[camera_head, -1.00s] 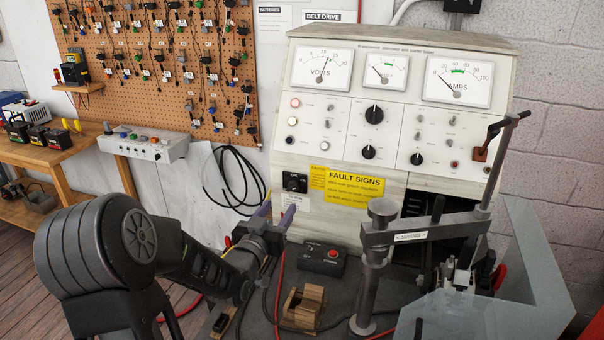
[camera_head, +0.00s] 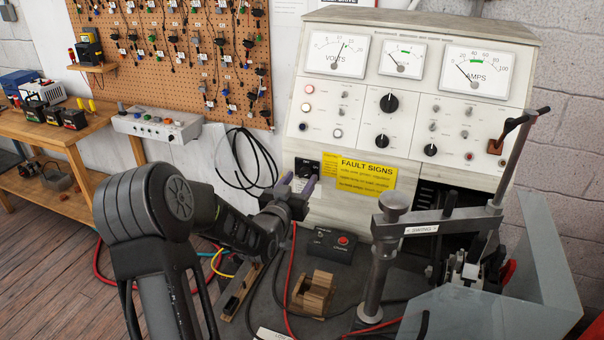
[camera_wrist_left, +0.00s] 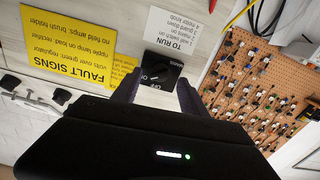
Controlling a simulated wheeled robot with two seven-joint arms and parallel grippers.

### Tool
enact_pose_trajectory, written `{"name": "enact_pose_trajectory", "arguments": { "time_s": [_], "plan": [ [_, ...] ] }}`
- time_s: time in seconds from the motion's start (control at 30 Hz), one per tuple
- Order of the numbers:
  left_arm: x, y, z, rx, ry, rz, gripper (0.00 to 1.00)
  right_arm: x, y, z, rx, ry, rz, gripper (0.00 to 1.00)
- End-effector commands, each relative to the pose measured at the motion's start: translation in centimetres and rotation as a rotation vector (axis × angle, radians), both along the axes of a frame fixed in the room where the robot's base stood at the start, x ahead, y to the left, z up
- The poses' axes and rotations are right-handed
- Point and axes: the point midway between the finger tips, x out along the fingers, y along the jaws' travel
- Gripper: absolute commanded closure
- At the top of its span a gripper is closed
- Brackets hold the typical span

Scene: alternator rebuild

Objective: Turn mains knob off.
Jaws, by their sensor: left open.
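The mains knob (camera_head: 307,166) is a black rotary knob on a dark square plate, low on the left of the test bench's front panel. In the left wrist view the knob (camera_wrist_left: 160,72) shows upside down, between the fingertips' line and the white instruction label. My left gripper (camera_head: 297,184) is open, its two purplish fingers pointing at the panel just below and in front of the knob. In the left wrist view the fingers (camera_wrist_left: 158,93) stand on either side of the knob plate. Contact cannot be told. My right gripper is not in view.
A yellow fault signs label (camera_head: 359,173) is right of the knob. A black cable loop (camera_head: 247,160) hangs on the wall at left.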

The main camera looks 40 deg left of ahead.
Motion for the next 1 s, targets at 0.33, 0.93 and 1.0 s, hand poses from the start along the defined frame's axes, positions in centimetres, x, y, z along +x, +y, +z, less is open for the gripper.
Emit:
{"name": "enact_pose_trajectory", "arguments": {
  "time_s": [0.33,0.93,1.0],
  "plan": [
    [1.8,0.5,0.0,0.001,0.000,-0.001,0.49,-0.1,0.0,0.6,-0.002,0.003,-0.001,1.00],
    [1.7,0.5,0.0,0.001,-0.001,-0.001,0.88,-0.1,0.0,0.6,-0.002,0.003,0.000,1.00],
    [1.7,0.5,0.0,0.001,-0.001,-0.001,0.94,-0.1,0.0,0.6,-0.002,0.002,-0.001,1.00]
  ]
}}
